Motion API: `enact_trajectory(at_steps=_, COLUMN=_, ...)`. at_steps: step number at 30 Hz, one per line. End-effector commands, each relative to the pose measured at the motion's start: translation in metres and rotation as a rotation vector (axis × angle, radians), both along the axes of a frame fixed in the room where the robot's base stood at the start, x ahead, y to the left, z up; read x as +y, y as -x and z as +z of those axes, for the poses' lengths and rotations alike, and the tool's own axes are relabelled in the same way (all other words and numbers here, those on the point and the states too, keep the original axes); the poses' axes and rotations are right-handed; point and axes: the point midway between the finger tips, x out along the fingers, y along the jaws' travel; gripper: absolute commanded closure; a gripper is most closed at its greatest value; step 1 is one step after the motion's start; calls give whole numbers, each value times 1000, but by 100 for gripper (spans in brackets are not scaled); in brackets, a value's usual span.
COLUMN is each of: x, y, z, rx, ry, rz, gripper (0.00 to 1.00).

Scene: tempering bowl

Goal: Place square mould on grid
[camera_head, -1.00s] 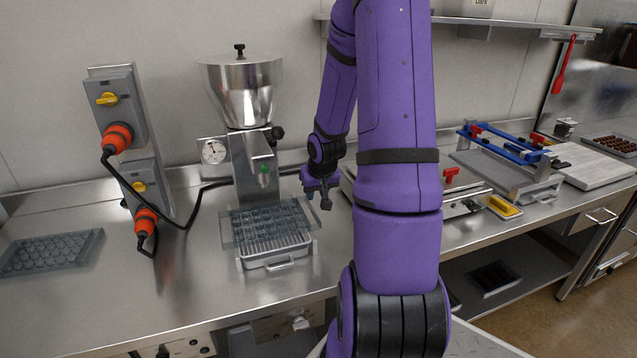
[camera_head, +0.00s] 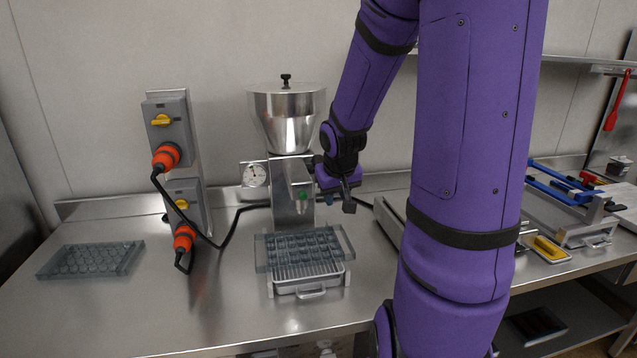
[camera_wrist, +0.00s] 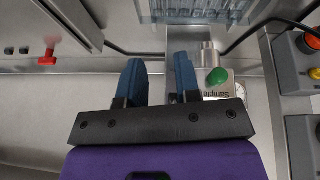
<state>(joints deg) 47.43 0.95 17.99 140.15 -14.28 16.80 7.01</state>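The square mould (camera_head: 303,243), a clear tray with square cavities, lies on the wire grid (camera_head: 309,282) in front of the tempering machine. It looks roughly level and overhangs the grid at both sides. Its edge also shows at the top of the wrist view (camera_wrist: 205,8). My gripper (camera_head: 346,205) is up and to the right of the mould, beside the machine's spout, and apart from the mould. In the wrist view, its two blue fingers (camera_wrist: 160,75) stand apart with nothing between them. The grid is mostly hidden under the mould.
The tempering machine (camera_head: 288,118) with its steel bowl stands behind the grid. A round-cavity mould (camera_head: 90,260) lies at the left. Switch boxes (camera_head: 167,122) with a black cable stand between them. A yellow-handled tool (camera_head: 548,248) lies right.

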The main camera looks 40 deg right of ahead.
Motion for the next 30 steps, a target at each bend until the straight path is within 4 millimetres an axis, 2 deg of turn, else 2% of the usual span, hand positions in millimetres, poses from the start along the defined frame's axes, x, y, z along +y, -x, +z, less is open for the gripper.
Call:
enact_trajectory(at_steps=1, x=18, y=0, z=17, rx=-3, ry=19, rz=28, gripper=69)
enact_trajectory(at_steps=3, x=38, y=5, z=36, rx=-2, ry=35, rz=56, gripper=69)
enact_trajectory(at_steps=8, x=86, y=23, z=75, rx=-10, ry=50, rz=122, gripper=69)
enact_trajectory(at_steps=14, x=142, y=58, z=116, rx=-39, ry=36, rz=216, gripper=69)
enact_trajectory(at_steps=18, x=175, y=91, z=137, rx=-65, ry=2, rz=293, gripper=69)
enact_trajectory(at_steps=24, x=205, y=132, z=154, rx=-90, ry=-58, rz=391, gripper=69)
enact_trajectory(at_steps=30, x=214, y=150, z=159, rx=-97, ry=-89, rz=434, gripper=69)
